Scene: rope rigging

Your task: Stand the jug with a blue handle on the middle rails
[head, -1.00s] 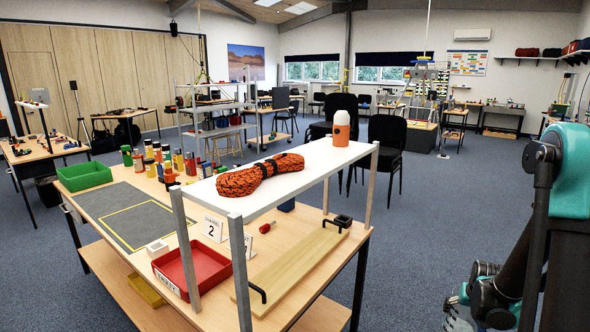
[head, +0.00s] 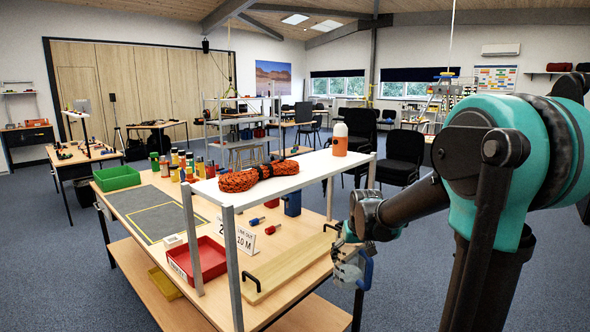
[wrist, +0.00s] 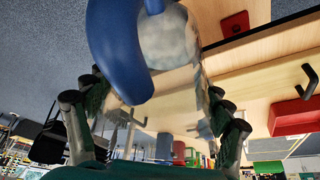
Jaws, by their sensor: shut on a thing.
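The jug (head: 347,272) is clear with a blue handle (head: 368,270). My gripper (head: 350,245) is shut on it and holds it in the air by the bench's front right corner, below the white top shelf. In the wrist view, the blue handle (wrist: 118,50) is close to the camera and the see-through jug body (wrist: 175,95) is between the fingers (wrist: 155,95). I cannot tell for certain which rails are the middle ones; a grey rack with several levels (head: 238,120) stands behind the bench.
The bench (head: 150,205) carries a white shelf (head: 300,168) on grey posts, with an orange rope coil (head: 255,177) and an orange-white bottle (head: 340,140). Below are a red tray (head: 208,255) and a wooden board (head: 285,268) with black handles. Black chairs (head: 405,150) stand behind.

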